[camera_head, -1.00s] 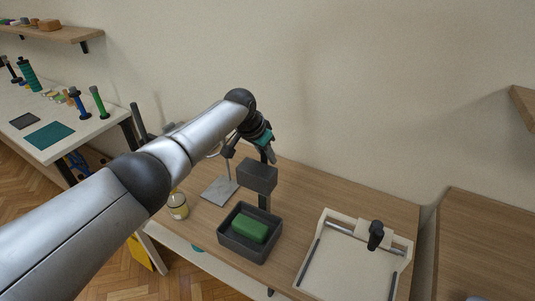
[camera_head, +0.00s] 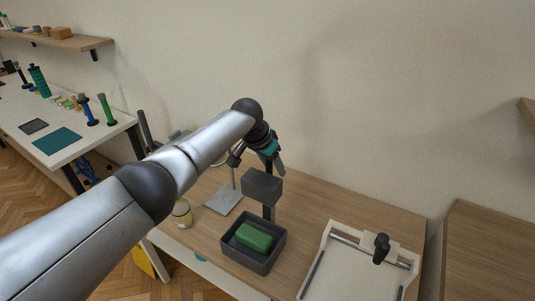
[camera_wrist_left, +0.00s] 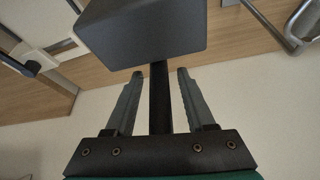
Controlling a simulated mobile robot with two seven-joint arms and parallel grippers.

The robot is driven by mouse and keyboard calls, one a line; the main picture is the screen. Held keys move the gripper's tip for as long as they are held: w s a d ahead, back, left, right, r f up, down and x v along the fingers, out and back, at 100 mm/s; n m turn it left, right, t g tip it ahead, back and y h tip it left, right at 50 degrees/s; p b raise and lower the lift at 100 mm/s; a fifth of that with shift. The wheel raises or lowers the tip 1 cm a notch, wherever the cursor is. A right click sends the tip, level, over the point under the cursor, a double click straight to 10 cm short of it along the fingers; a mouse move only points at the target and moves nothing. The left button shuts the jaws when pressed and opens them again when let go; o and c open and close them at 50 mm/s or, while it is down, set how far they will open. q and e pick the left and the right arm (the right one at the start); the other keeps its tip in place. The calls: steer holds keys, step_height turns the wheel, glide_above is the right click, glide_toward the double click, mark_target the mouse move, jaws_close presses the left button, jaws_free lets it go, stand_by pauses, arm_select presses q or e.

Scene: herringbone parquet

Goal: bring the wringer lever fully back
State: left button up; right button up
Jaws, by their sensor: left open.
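The wringer stands on the wooden table as a dark grey open tub (camera_head: 233,254) with a green sponge (camera_head: 254,237) in it. A dark block (camera_head: 262,186) sits above the tub's back on a post. In the left wrist view the block (camera_wrist_left: 145,30) shows large, with a thin black lever bar (camera_wrist_left: 160,95) running from it towards the gripper. My left gripper (camera_head: 279,163) is just above and behind the block. It is open, its two fingers (camera_wrist_left: 158,85) on either side of the bar with gaps. My right gripper is out of view.
A yellowish jar (camera_head: 182,214) and a grey plate with a stand (camera_head: 224,201) are left of the tub. A white tray-like frame with a black knob (camera_head: 381,248) lies to the right. The wall is close behind; bare table lies between tub and frame.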

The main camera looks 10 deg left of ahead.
mark_target(257, 179)
arm_select(q)
steer(key=v, duration=1.5)
steer(key=shift+s, duration=0.15)
